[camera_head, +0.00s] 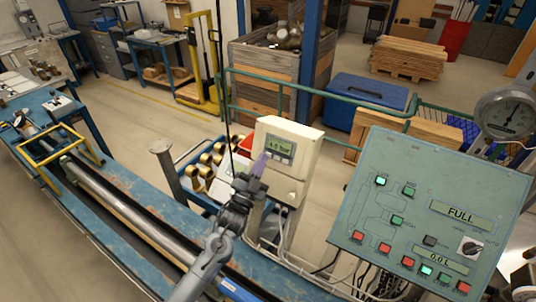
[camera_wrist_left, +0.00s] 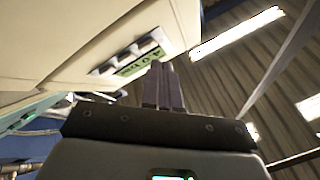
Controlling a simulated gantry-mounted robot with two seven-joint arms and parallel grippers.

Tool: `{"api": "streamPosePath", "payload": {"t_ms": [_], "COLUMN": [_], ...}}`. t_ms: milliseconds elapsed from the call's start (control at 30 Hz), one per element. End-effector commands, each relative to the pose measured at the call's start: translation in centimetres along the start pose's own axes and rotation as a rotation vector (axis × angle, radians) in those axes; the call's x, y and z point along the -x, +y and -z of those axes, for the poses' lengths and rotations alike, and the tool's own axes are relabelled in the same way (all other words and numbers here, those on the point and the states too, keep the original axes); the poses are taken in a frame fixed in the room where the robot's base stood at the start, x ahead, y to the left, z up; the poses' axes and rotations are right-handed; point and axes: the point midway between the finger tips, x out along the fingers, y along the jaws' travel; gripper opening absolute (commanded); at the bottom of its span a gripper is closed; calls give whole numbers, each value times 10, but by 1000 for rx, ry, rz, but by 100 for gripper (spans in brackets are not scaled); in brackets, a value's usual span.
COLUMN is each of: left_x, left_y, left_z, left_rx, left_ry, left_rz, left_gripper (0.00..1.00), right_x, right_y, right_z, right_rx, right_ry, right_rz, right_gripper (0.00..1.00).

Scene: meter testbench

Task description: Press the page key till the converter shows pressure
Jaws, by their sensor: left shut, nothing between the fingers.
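The converter (camera_head: 287,150) is a cream box on a stand near the middle of the head view, with a small display (camera_head: 281,147) on its front. In the left wrist view the lit green display (camera_wrist_left: 140,65) shows digits that look like 4.0; the rest is too small to read surely. A row of grey keys (camera_wrist_left: 117,60) lies beside it. My left gripper (camera_head: 262,160) is shut and empty, with its purple-grey fingers at the display's lower left. The fingertips (camera_wrist_left: 160,68) overlap the display's edge in the wrist view; I cannot tell whether they touch a key.
A green control panel (camera_head: 425,210) with lit buttons and a FULL readout stands at the right. A blue bench (camera_head: 100,235) with a long metal pipe runs along the left. A blue cart with brass-coloured rings (camera_head: 205,165) stands behind my arm. A pressure gauge (camera_head: 508,112) is at the far right.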

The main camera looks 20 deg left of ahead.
Motion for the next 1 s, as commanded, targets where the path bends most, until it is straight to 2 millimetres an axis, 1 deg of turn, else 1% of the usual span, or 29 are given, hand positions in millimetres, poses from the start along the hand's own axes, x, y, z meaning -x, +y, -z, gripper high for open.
{"api": "streamPosePath", "payload": {"t_ms": [167, 400, 600, 800, 1000], "left_x": [3, 18, 30, 34, 35], "left_y": [-4, -17, -24, -26, -26], "left_z": [5, 18, 24, 26, 26], "left_rx": [0, 0, 0, 0, 0], "left_ry": [-1, -1, -1, 1, 1], "left_rz": [0, -1, 0, 1, 1], "left_gripper": [0, 0, 0, 0, 0], "right_x": [8, 30, 41, 44, 43], "right_y": [1, 3, 3, 3, 2], "right_z": [2, 9, 13, 14, 14], "right_rx": [4, 9, 9, 6, 2], "right_ry": [-1, -2, -1, -1, 0], "right_rz": [-3, -7, -7, -5, -2], "right_gripper": [43, 43, 43, 43, 43]}}
